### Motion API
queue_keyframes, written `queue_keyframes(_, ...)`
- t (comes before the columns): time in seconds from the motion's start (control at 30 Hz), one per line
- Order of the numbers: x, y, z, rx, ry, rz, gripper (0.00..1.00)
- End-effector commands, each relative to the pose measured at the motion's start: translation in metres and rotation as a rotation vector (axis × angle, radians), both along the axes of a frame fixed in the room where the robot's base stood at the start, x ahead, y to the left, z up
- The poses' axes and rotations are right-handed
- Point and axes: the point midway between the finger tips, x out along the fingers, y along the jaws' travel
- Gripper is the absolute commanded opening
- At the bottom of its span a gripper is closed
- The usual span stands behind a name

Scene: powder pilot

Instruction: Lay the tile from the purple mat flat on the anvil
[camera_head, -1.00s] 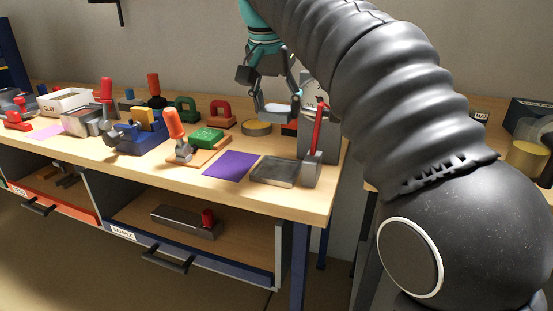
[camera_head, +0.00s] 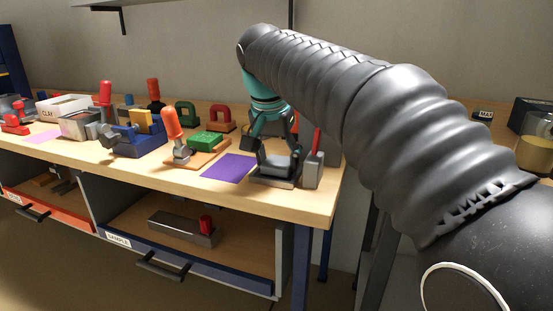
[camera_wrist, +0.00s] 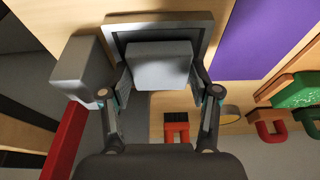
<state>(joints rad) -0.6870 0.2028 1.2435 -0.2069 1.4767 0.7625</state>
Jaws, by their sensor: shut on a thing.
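The tile (camera_head: 279,167) is a light grey slab between my gripper's fingers, and it also shows in the wrist view (camera_wrist: 160,66). My gripper (camera_head: 277,162) is shut on it and hangs over the anvil. The anvil (camera_head: 272,182) is a low, dark grey square block at the bench's front right. In the wrist view the tile lies within the anvil's (camera_wrist: 118,31) outline at its near side, roughly level. I cannot tell whether it touches the top. The purple mat (camera_head: 229,167) is bare, just left of the anvil.
A grey block (camera_head: 312,172) with a red handle stands close at the anvil's right. A clamp (camera_head: 171,125) with an orange handle and a green piece (camera_head: 206,141) stand left of the mat. Red and green horseshoe shapes stand behind. The bench's front edge is near.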

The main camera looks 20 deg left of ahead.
Motion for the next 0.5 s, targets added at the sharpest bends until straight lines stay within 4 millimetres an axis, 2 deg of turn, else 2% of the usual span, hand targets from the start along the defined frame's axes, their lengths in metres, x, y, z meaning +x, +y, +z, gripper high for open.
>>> queue_keyframes(0.2,-0.0001,0.0001,-0.0028,0.0,0.0,0.0,0.0)
queue_keyframes(0.23,0.0,0.0001,-0.0021,0.0,0.0,0.0,0.69)
queue_keyframes(0.3,0.0001,0.0001,-0.0019,0.0,0.0,0.0,0.86)
queue_keyframes(0.5,-0.0001,0.0002,-0.0018,0.0,0.0,0.001,0.87)
